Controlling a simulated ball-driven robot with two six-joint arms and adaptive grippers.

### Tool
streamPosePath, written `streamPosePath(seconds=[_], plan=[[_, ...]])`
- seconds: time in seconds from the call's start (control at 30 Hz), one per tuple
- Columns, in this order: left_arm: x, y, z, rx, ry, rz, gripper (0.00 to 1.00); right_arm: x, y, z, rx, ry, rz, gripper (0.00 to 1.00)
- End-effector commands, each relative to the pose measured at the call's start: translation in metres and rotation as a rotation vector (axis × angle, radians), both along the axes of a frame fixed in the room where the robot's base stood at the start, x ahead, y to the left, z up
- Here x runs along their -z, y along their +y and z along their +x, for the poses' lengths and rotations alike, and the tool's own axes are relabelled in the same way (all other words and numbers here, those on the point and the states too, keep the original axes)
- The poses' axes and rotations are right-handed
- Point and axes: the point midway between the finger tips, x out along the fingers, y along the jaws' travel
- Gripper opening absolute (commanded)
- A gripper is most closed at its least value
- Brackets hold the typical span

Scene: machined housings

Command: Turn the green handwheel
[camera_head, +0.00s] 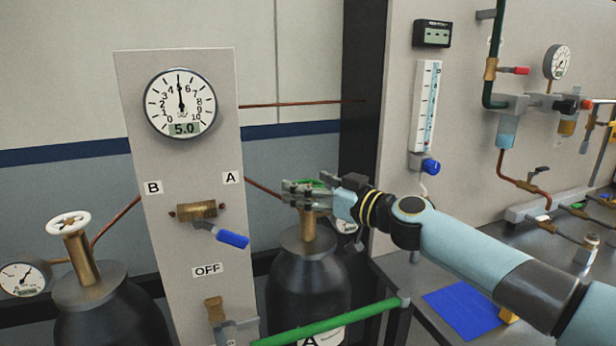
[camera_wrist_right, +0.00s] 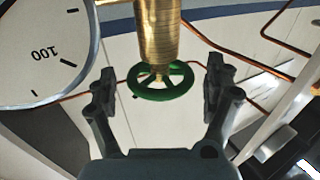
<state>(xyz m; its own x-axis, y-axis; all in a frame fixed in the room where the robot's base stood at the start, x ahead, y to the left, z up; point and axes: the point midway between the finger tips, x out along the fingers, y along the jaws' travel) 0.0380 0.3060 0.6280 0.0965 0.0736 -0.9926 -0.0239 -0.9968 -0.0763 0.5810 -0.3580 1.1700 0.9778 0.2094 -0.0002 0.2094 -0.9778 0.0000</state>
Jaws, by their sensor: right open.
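The green handwheel (camera_wrist_right: 160,97) sits on top of a brass valve stem (camera_wrist_right: 158,35). In the wrist view it lies between the two spread fingers of my right gripper (camera_wrist_right: 160,75), with a gap on each side. In the head view my right gripper (camera_head: 295,192) is at the top of the dark cylinder A (camera_head: 308,285) and covers most of the handwheel; only bits of green (camera_head: 312,184) show. The right gripper is open, and I see no contact with the rim. My left gripper is out of view.
A panel with a gauge (camera_head: 180,103) reading 5.0 and a blue-handled valve (camera_head: 232,239) stands left of the gripper. A cylinder with a white handwheel (camera_head: 68,224) is further left. A green rail (camera_head: 335,318) crosses in front of cylinder A. A bench with piping is at right.

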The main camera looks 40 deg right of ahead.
Motion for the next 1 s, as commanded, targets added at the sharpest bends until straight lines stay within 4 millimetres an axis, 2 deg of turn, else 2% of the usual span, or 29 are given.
streamPosePath(seconds=[0.1,0.37,0.8,1.0], plan=[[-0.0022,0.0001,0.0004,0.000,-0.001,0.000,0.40,-0.0003,0.0019,0.0063,0.000,-0.001,0.002,0.85],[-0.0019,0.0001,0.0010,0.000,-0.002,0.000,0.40,0.0006,0.0020,0.0070,-0.001,0.000,0.000,0.85],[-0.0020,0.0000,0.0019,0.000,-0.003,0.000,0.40,0.0005,0.0019,0.0068,0.000,0.000,0.000,0.29],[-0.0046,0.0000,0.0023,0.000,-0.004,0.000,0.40,0.0002,0.0019,0.0069,0.010,0.002,0.001,0.29]])
